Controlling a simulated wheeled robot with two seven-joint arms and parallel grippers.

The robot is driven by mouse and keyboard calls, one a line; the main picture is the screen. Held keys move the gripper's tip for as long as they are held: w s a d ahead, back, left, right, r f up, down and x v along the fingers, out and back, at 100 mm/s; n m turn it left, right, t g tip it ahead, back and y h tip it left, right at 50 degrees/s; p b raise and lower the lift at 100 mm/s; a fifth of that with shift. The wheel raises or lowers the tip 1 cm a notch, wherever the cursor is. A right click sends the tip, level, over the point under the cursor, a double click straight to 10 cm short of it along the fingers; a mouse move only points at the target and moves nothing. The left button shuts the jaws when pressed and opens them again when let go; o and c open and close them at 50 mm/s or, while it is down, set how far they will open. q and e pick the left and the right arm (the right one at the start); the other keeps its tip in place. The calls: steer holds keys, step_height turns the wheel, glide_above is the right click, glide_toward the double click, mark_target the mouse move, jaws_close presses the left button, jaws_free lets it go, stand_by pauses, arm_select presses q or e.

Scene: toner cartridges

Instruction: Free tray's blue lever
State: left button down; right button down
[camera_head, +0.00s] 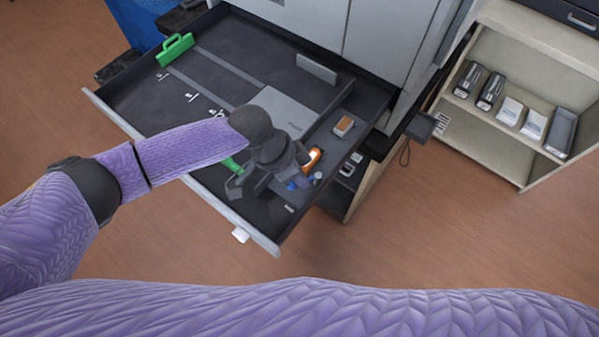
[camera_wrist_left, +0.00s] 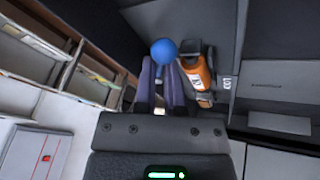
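The tray (camera_head: 225,75) is a dark drawer pulled out of the grey printer. My left gripper (camera_head: 288,184) reaches down into its front right part, and my arm hides some of it. Small blue parts (camera_head: 303,182) show beside the gripper. In the left wrist view the blue lever's round knob (camera_wrist_left: 163,50) sits at the tips of my two fingers (camera_wrist_left: 162,72). The fingers are close together, with a narrow gap, and appear shut on the lever just below the knob. The lever's lower part is hidden. My right gripper is not in view.
An orange part (camera_head: 312,160), also in the left wrist view (camera_wrist_left: 196,73), lies close beside the fingers. A green handle (camera_head: 175,48) stands at the tray's far left. A shelf (camera_head: 480,115) with cartridges stands at the right. Open floor lies in front of the tray.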

arm_select(q)
steer(key=n+p, duration=0.1)
steer(key=p, duration=0.1)
steer(key=n+t+p, duration=0.1)
steer(key=p, duration=0.1)
steer(key=s+r+n+p, duration=0.1)
steer(key=p, duration=0.1)
steer(key=shift+s+d+n+t+p, duration=0.1)
steer(key=shift+d+n+t+p, duration=0.2)
steer(key=shift+p, duration=0.05)
steer(key=shift+d+f+n+p, duration=0.1)
steer(key=shift+f+n+p, duration=0.25)
steer(key=shift+n, duration=0.15)
steer(key=shift+f+t, duration=0.1)
steer(key=shift+t, duration=0.2)
steer(key=c, duration=1)
jaws_free()
steer(key=shift+f, duration=0.1)
